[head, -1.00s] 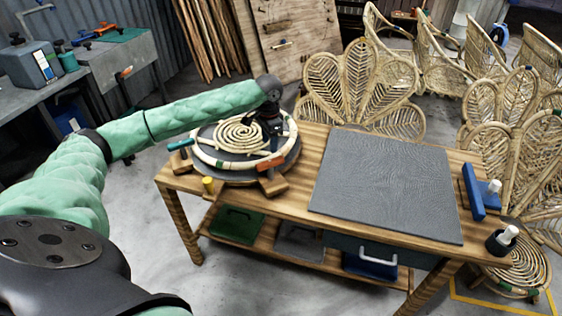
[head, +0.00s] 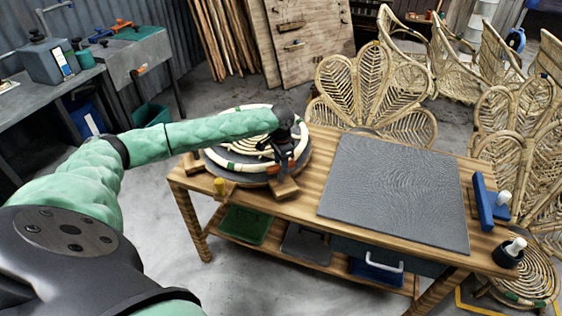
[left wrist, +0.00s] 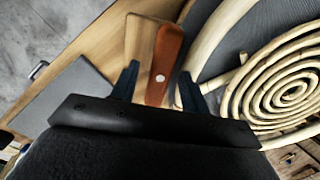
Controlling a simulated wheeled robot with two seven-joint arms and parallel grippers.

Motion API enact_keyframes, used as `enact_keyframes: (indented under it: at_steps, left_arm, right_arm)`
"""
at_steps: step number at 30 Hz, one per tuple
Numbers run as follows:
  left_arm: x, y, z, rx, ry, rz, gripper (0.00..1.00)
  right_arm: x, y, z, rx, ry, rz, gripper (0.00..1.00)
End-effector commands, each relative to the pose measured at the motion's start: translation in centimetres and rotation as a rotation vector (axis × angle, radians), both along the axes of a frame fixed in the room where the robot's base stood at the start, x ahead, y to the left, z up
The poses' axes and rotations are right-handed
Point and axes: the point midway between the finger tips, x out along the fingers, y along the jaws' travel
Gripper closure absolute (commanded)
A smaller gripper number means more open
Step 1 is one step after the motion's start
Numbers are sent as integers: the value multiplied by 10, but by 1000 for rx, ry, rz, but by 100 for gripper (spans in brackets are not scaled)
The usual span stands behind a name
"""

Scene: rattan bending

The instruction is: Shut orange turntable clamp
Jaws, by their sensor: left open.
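The turntable (head: 227,167) sits on the left part of the wooden workbench, with a rattan coil on it. The coil also shows in the left wrist view (left wrist: 285,90). The orange clamp (left wrist: 166,62) is a lever on a wooden block (left wrist: 138,40) beside the turntable's rim. My left gripper (left wrist: 155,88) is open, with one finger on each side of the orange lever; I cannot tell whether they touch it. In the head view my left gripper (head: 279,152) is over the right side of the turntable and hides most of the clamp. My right gripper is not in view.
A grey mat (head: 396,190) covers the right part of the bench. A blue clamp-like piece (head: 484,201) and a dark cup (head: 508,252) stand at the right end. Rattan chairs stand behind.

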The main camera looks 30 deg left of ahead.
Motion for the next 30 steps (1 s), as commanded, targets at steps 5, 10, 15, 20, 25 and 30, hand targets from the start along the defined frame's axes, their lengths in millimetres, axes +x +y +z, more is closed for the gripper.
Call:
enact_keyframes:
  at_steps: [5, 10, 15, 20, 25, 30]
  left_arm:
    - [0, 0, 0, 0, 0, 0, 58]
    - [0, 0, 0, 0, 0, 0, 92]
    - [0, 0, 1, -1, -1, -2, 99]
    - [0, 0, 2, -1, -1, -25, 99]
    - [1, 0, 3, -1, 0, -99, 99]
    - [1, 0, 4, -1, -1, -224, 99]
  right_arm:
    - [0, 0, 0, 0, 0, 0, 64]
    - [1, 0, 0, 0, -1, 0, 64]
    - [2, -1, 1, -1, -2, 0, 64]
    - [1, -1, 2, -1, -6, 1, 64]
    - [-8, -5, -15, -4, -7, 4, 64]
    - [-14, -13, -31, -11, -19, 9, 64]
